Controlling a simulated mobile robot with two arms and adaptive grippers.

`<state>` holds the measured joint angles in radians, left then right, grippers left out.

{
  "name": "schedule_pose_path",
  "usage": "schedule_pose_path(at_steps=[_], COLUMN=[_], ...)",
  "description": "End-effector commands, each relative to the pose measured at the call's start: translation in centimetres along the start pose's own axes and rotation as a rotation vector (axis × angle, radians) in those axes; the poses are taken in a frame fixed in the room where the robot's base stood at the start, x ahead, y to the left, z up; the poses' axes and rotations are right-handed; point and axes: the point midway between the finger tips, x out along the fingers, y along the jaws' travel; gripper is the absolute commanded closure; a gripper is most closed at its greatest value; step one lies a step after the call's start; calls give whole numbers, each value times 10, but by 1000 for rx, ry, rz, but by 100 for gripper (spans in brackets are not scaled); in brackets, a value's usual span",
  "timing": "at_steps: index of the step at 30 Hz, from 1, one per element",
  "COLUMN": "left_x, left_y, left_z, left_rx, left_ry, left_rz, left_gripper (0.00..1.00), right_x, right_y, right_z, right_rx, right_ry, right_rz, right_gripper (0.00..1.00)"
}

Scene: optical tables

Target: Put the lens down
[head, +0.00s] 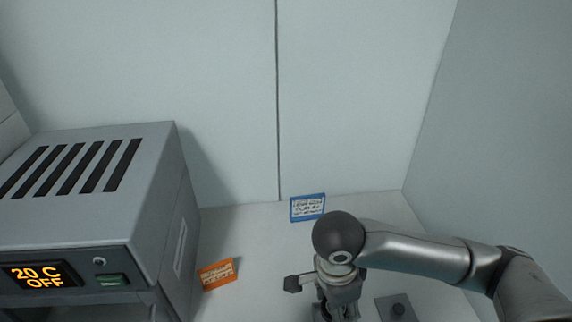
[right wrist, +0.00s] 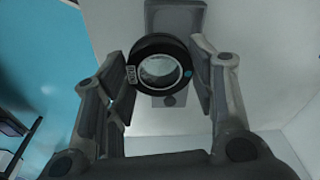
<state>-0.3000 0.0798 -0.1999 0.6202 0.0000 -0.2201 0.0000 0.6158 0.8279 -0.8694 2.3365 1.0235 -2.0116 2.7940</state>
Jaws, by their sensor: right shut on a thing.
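The lens (right wrist: 160,68) is a round glass in a thick black ring with a small white label and a blue dot. In the right wrist view it sits between the two fingers of my right gripper (right wrist: 163,75), which is shut on it. In the head view my right gripper (head: 338,306) points down over the white surface at the bottom edge, and the lens is mostly hidden there by the gripper and the frame edge. My left gripper is not in view.
A grey plate with a dark knob (head: 398,309) lies right of my gripper. A grey box device (head: 160,215) with a lit display stands at left. An orange card (head: 217,274) and a blue-edged card (head: 308,207) lie on the white surface (head: 262,240). Walls close off the back and right.

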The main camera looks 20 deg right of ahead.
Motion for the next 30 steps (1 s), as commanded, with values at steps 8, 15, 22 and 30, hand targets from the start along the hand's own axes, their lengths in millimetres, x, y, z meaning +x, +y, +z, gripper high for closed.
schedule_pose_path(at_steps=[8, 15, 22, 30], left_x=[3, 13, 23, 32], left_y=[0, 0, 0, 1], left_z=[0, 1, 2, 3], left_rx=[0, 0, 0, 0], left_ry=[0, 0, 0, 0], left_rz=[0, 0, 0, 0], left_gripper=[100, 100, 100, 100], right_x=[-2, -7, -15, -24], right_y=[-3, -15, -26, -36], right_z=[2, 8, 14, 19], right_rx=[-92, -476, -903, -1355], right_ry=[-8, -27, -31, -16], right_rz=[-13, -52, -104, -164], right_gripper=[77, 77, 77, 77])
